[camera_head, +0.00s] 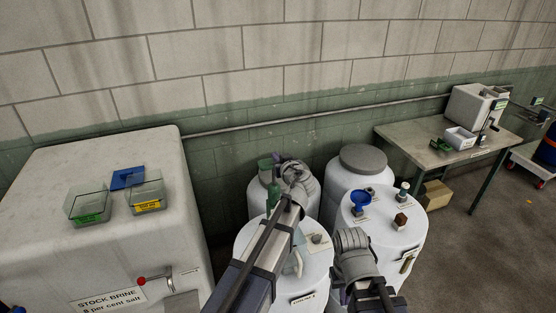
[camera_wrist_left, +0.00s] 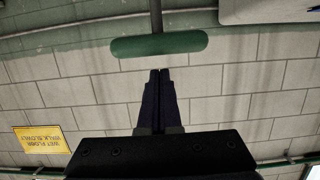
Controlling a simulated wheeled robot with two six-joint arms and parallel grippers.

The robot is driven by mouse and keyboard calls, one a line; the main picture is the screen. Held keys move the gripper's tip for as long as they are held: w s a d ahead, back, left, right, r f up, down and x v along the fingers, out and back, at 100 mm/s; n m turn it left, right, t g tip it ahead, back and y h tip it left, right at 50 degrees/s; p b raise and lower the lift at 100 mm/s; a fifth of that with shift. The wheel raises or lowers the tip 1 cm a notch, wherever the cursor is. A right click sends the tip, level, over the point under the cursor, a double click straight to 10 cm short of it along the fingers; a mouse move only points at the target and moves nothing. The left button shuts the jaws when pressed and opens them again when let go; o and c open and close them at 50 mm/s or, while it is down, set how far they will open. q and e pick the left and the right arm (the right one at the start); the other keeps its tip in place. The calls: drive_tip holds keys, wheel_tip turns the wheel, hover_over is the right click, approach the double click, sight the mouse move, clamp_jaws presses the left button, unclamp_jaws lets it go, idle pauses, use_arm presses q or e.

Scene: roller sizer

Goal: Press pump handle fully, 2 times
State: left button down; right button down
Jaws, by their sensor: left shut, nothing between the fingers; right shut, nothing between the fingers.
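The green bar-shaped pump handle (camera_wrist_left: 160,45) shows in the left wrist view on a thin grey rod, apart from my left fingertips. In the head view a green piece (camera_head: 273,194), seemingly this handle, stands above the white drum (camera_head: 252,243), partly behind my left arm.
A large white tank (camera_head: 95,185) with small bins (camera_head: 147,191) fills the left. A table (camera_head: 420,147) with boxes is at the back right.

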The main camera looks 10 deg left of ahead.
use_arm(q)
drive_tip(key=shift+f, duration=0.55)
use_arm(e)
drive_tip(key=shift+f, duration=0.55)
use_arm(q)
drive_tip(key=shift+f+b, duration=0.1)
drive_tip(key=shift+b, duration=0.25)
use_arm(e)
drive_tip(key=shift+f, duration=0.1)
